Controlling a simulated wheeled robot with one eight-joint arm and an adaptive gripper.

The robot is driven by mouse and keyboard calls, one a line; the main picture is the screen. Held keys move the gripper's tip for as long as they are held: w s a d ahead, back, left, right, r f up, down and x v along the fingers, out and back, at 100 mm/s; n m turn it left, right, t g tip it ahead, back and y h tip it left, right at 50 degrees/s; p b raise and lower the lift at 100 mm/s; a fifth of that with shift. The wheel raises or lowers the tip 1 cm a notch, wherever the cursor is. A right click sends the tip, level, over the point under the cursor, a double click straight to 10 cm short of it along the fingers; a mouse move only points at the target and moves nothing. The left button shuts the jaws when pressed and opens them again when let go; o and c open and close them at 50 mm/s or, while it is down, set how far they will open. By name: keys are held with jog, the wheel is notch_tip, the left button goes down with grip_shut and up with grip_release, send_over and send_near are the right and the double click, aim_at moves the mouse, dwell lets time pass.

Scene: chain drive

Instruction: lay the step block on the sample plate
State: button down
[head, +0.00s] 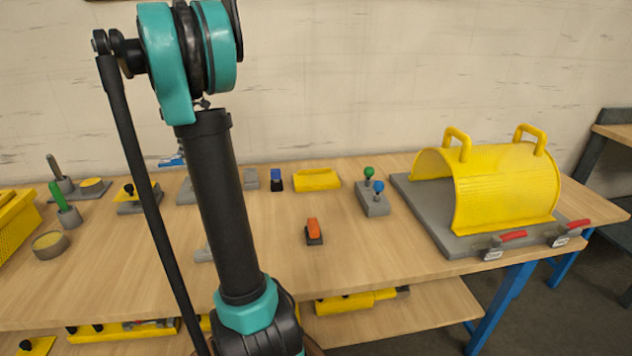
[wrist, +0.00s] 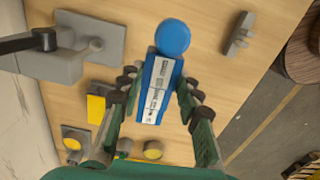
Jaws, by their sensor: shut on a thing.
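In the wrist view my gripper (wrist: 160,82) has its green fingers on either side of a blue piece with a pale, marked face (wrist: 155,92) and is shut on it. I take this piece for the step block; a blue round end (wrist: 172,38) shows at its top. The table lies beyond it. In the head view my gripper is hidden behind my arm. A small blue thing (head: 172,160) shows at the arm's left edge, but I cannot tell if it is the held piece. I cannot tell for sure which grey plate is the sample plate.
A yellow guard (head: 505,185) covers part of a grey base at the right. An orange-topped block (head: 313,230) and a grey block with green and blue knobs (head: 372,200) stand nearer the middle. A small grey part (wrist: 238,35) lies near the table edge. Bare wood surrounds the orange-topped block.

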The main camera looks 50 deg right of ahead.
jog(key=d, duration=1.2)
send_over(320, 179)
jog(key=shift+m, duration=0.3)
notch_tip(320, 179, down, 19)
jog(key=shift+s+a, duration=0.1)
jog(key=c, duration=1)
grip_release()
jog(key=shift+f, duration=0.15)
jog(key=shift+c, duration=0.2)
notch_tip(320, 179, up, 12)
